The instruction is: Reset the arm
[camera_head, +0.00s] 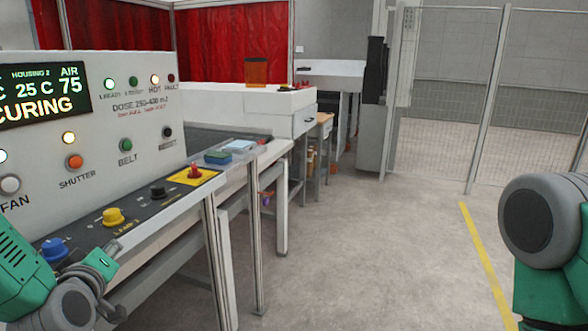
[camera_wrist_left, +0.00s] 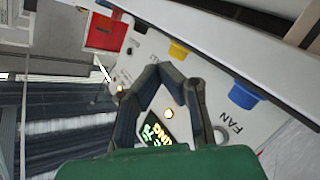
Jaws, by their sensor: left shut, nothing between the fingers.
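My left arm enters at the lower left of the head view, and a green and grey part of it covers the front left of the control panel (camera_head: 150,95). In the left wrist view my left gripper (camera_wrist_left: 160,70) shows its two dark fingers closed together at the tips, with nothing between them. It is in front of the panel, which appears tilted there. A blue knob (camera_wrist_left: 243,95) and a yellow knob (camera_wrist_left: 178,50) are to the right of and above the fingers. My right arm shows as a green and grey link at the right edge of the head view; its gripper is out of view.
The panel has a lit display (camera_head: 40,95) reading CURING. Its sloped front carries a blue knob (camera_head: 53,249), yellow knob (camera_head: 113,216), black knob (camera_head: 158,191) and red button (camera_head: 194,171). A conveyor bench continues behind. Open floor (camera_head: 370,240) lies right, before a mesh fence (camera_head: 540,100).

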